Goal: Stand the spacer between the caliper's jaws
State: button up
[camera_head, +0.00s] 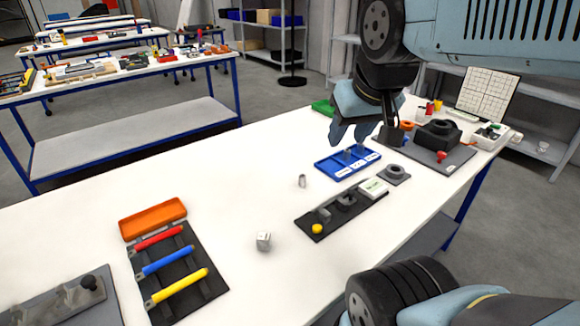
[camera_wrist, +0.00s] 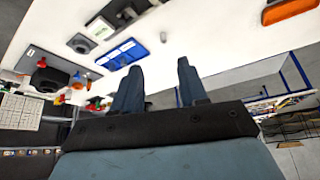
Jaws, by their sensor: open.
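The likely caliper is a dark plate (camera_head: 337,212) with a yellow knob (camera_head: 317,229), grey raised parts and a white label, at the middle right of the white table in the head view. Its jaws are too small to make out clearly. Two small loose metal pieces lie to its left: a short grey cylinder (camera_head: 302,181) standing upright, and a silver block (camera_head: 263,241). I cannot tell which is the spacer. My gripper (camera_head: 349,134) hangs above the far part of the table, beyond these pieces. In the wrist view my gripper (camera_wrist: 160,66) is open, with nothing between its fingers.
A blue tray (camera_head: 335,169) with small posts stands beyond the plate. A grey ring (camera_head: 394,171) on a dark base is right of it. A rack of coloured handles (camera_head: 165,285) and an orange tray (camera_head: 152,218) are at left. The table between is clear.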

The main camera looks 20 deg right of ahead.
jog(key=shift+w, duration=0.45)
jog(key=shift+o, duration=1.2)
jog(key=shift+w+d, duration=0.1)
jog(key=m+g, duration=0.6)
jog(key=m, duration=2.4)
send_over(303, 175)
notch_tip(303, 175, down, 15)
notch_tip(303, 175, down, 13)
jog(key=shift+r, duration=0.1)
